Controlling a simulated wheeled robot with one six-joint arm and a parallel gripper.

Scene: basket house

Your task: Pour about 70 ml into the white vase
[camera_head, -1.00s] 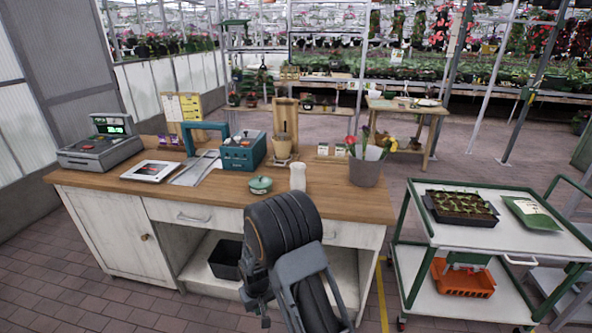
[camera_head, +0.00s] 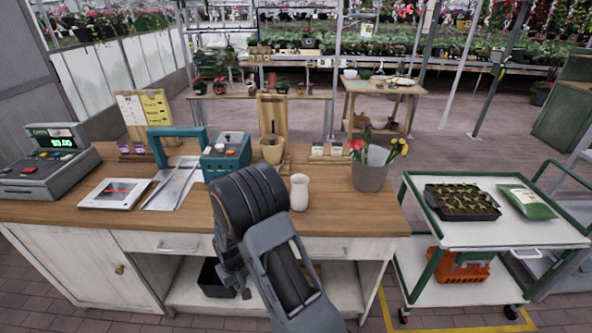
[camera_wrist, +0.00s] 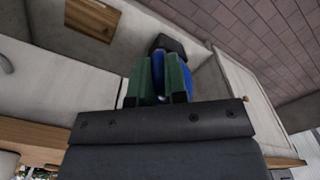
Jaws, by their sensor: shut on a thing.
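The white vase (camera_head: 299,192) stands upright on the wooden counter (camera_head: 330,220), close to the right of my arm in the head view. My gripper (camera_wrist: 162,76) shows in the wrist view, with green fingers shut on a blue thing (camera_wrist: 158,68). The gripper is in front of the counter's lower part, apart from the vase.
A grey bucket of flowers (camera_head: 371,172) stands right of the vase. A cart (camera_head: 480,235) stands at the right.

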